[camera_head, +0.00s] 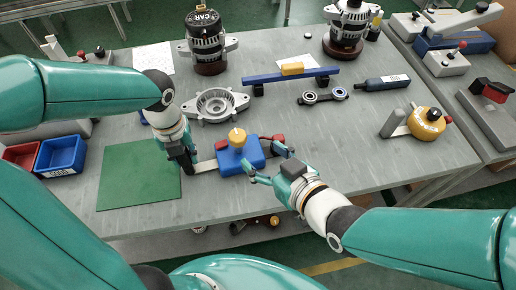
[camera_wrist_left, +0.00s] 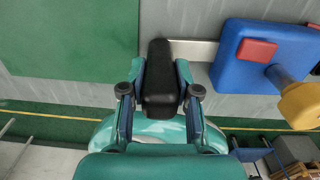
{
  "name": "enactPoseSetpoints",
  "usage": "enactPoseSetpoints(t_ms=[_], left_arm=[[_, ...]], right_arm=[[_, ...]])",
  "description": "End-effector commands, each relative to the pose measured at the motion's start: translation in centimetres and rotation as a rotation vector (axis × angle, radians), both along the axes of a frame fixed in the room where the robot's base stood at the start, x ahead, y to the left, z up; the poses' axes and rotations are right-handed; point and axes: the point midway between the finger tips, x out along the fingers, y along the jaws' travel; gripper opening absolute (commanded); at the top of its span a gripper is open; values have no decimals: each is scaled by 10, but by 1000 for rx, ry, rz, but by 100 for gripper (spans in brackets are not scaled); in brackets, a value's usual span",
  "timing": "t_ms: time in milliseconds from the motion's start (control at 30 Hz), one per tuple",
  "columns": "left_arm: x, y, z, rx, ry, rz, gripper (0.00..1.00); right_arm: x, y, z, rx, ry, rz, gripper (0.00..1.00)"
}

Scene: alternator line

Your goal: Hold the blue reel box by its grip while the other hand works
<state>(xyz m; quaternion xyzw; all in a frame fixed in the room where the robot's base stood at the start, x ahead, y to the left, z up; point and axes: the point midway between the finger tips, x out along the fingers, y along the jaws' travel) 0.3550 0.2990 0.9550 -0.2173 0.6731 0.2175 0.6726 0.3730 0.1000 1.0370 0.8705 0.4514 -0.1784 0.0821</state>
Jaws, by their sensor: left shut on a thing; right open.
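The blue reel box (camera_head: 229,163) sits near the table's front edge with a yellow knob (camera_head: 237,136) on it and red parts beside it. A flat metal bar (camera_head: 205,167) runs left from the box to a black grip. My left gripper (camera_head: 181,157) is shut on this grip. In the left wrist view the black grip (camera_wrist_left: 160,75) stands between the two fingers, with the blue box (camera_wrist_left: 232,70), its red block (camera_wrist_left: 257,50) and yellow knob (camera_wrist_left: 300,104) to the right. My right gripper (camera_head: 268,165) is open and empty, just right of the box, its fingers pointing at it.
A green mat (camera_head: 135,180) lies left of the grip, with red (camera_head: 20,155) and blue (camera_head: 60,155) bins further left. Behind are a metal housing (camera_head: 215,105), a blue rail (camera_head: 275,76) and two alternators. A yellow reel device (camera_head: 425,122) stands at right.

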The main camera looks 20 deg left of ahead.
Motion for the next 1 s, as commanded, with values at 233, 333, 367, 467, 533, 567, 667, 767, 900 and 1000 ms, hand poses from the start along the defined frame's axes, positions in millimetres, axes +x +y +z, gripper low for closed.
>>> enactPoseSetpoints(t_ms=[233,333,367,467,533,567,667,767,900,1000], left_arm=[[0,0,0,0,0,0,0],[0,0,0,0,0,0,0],[0,0,0,0,0,0,0],[0,0,0,0,0,0,0],[0,0,0,0,0,0,0],[0,0,0,0,0,0,0],[0,0,0,0,0,0,0],[0,0,0,1,-1,0,0],[0,0,0,1,-1,0,0],[0,0,0,1,-1,0,0]], right_arm=[[-9,18,16,110,65,56,69],[-18,35,31,155,61,151,69],[-19,39,35,165,59,181,69],[-23,49,45,185,52,281,69],[-23,52,49,186,47,344,69],[-23,52,50,183,43,372,69],[-19,50,48,158,31,454,69],[-10,41,42,114,15,523,69],[9,21,26,38,-21,586,69],[31,0,12,-10,-49,590,69]])
